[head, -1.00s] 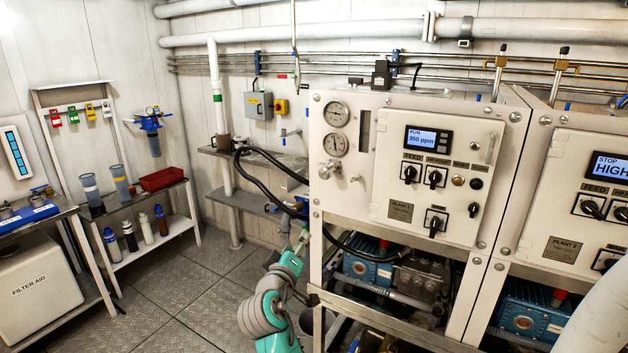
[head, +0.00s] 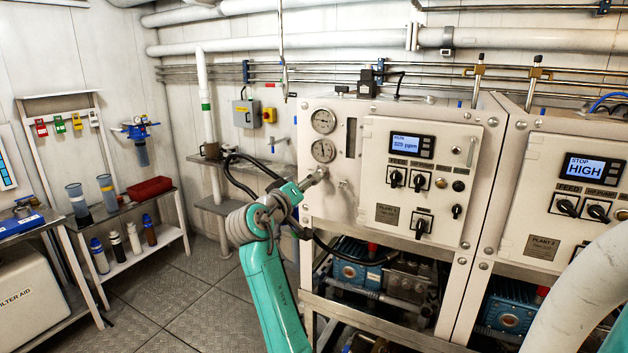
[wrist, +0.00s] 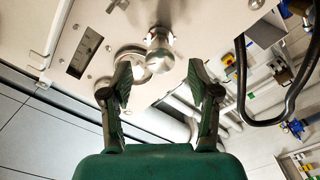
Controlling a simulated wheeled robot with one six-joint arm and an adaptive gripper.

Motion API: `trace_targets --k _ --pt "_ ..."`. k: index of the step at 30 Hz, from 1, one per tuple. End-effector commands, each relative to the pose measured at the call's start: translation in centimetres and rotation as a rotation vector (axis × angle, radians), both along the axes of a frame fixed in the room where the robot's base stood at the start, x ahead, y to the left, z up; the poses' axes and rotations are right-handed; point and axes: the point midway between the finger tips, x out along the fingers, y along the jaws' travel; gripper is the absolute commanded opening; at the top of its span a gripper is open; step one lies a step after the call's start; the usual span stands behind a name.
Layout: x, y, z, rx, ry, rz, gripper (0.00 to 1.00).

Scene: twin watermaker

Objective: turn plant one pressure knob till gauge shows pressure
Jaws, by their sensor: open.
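The plant one panel (head: 380,262) is a white cabinet front with two round gauges, an upper one (head: 323,121) and a lower one (head: 322,151); their needles are too small to read. The pressure knob (wrist: 160,50) is a rounded metal knob on a short stem. In the head view my gripper (head: 308,181) is at the panel's left side, below the lower gauge, and largely hides the knob. In the wrist view my gripper (wrist: 159,78) is open, with one dark green finger on each side of the knob and a gap to each.
The plant one display (head: 411,147) reads RUN and about 325 ppm. The plant two display (head: 583,168) reads STOP HIGH. A small valve handle (head: 345,186) sits right of my gripper. Open floor lies to the left.

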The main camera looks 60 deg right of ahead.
Motion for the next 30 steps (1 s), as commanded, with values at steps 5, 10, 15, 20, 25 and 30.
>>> trace_targets --k 5,10,15,20,25,30 --pt "0.2 -2.9 0.0 0.0 0.0 -0.001 0.61" --pt "0.3 -4.4 0.0 0.001 0.0 -0.001 0.61" --pt "0.4 -4.9 -0.1 0.0 0.0 0.001 0.61" --pt "0.4 -4.9 0.0 0.0 -0.001 0.001 0.61" --pt "0.4 -4.8 0.0 0.001 0.0 0.001 0.31" --pt "0.4 -4.8 0.0 0.001 0.0 0.001 0.0"
